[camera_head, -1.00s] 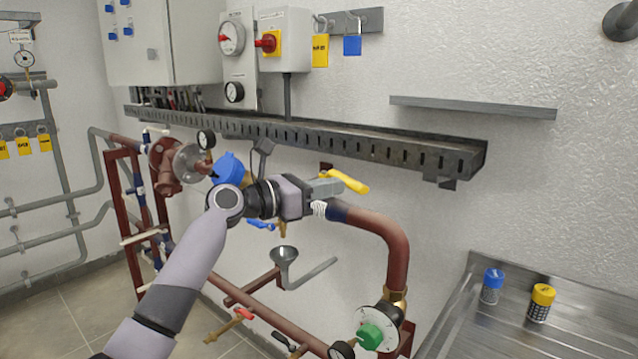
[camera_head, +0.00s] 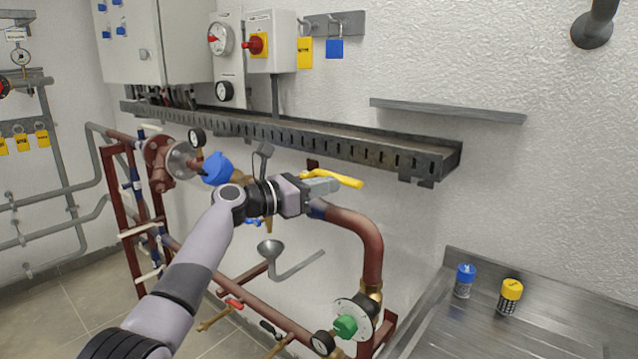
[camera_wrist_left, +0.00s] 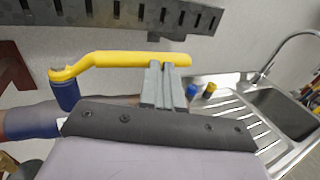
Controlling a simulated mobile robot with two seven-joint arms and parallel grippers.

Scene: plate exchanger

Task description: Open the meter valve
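A yellow lever (camera_head: 346,180) sits on the red-brown pipe (camera_head: 372,250), beside a blue section of the pipe; I take it to be the meter valve's handle. In the left wrist view the lever (camera_wrist_left: 110,59) runs nearly level, with a blue-covered stem at its left end. My left gripper (camera_head: 334,185) is at the lever. Its grey fingers (camera_wrist_left: 162,66) are together, side by side, with their tips at the lever's lower edge towards its free end. They do not appear to straddle it; whether they touch it is unclear. My right gripper is out of view.
A slotted cable tray (camera_head: 300,138) runs along the wall above the lever. A blue valve cap (camera_head: 217,168) and gauges are left of my gripper. A green knob (camera_head: 345,326) is below. A steel sink counter (camera_head: 430,330) with blue-capped and yellow-capped containers stands right.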

